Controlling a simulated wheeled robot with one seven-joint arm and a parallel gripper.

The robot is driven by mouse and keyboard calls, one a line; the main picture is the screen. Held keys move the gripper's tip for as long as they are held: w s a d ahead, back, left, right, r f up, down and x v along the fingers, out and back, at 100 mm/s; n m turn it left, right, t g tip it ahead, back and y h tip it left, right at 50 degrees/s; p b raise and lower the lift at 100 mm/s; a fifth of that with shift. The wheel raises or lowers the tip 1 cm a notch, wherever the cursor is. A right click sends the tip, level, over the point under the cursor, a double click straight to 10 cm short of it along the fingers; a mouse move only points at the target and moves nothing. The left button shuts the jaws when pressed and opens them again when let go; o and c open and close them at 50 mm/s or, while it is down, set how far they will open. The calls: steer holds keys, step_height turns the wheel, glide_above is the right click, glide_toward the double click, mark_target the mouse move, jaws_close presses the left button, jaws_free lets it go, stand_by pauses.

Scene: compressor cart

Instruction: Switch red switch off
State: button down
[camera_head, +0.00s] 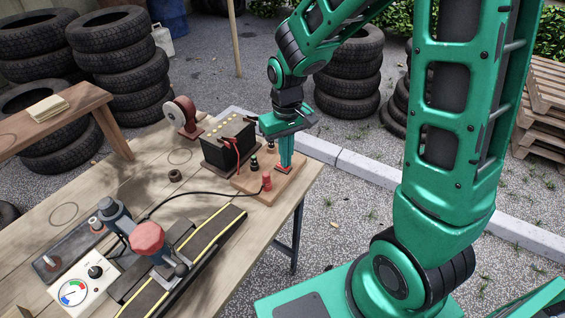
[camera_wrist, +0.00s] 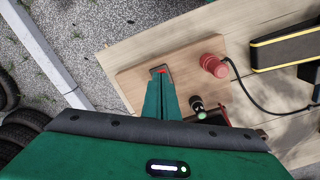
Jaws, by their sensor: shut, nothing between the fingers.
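The red switch (camera_head: 283,170) sits on a wooden board (camera_head: 263,192) at the table's right corner. In the wrist view the red part of the switch (camera_wrist: 162,70) shows on a dark base just beyond my fingertips. My gripper (camera_head: 286,163) is shut and empty, pointing down right at the switch. It also shows in the wrist view (camera_wrist: 160,83), with its fingers together. The fingers hide part of the switch, so I cannot tell whether they touch it or which way it is tilted.
On the same board stand a red terminal (camera_head: 266,181) with a black cable and a black terminal (camera_head: 254,163). A black battery (camera_head: 228,146) stands behind to the left. The compressor (camera_head: 148,240) and gauge (camera_head: 82,285) are at the front left. Stacked tires (camera_head: 349,75) stand beyond the table.

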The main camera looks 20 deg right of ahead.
step_height(320, 180, up, 7)
stand_by(1.1)
stand_by(0.3)
steer(key=s+d+r+m, duration=0.4)
steer(key=s+d, duration=0.5)
steer(key=d, duration=0.3)
steer(key=s+d+m, duration=0.1)
steer(key=s+d, duration=0.1)
steer(key=s, duration=0.5)
steer(key=s+d+m, duration=0.2)
steer(key=s+d, duration=0.1)
steer(key=s, duration=0.4)
steer(key=shift+s+d+r+m, duration=0.25)
steer(key=shift+d+r+m, duration=0.05)
steer(key=shift+d+r, duration=0.1)
steer(key=c, duration=2.4)
jaws_free()
steer(key=shift+c, duration=0.2)
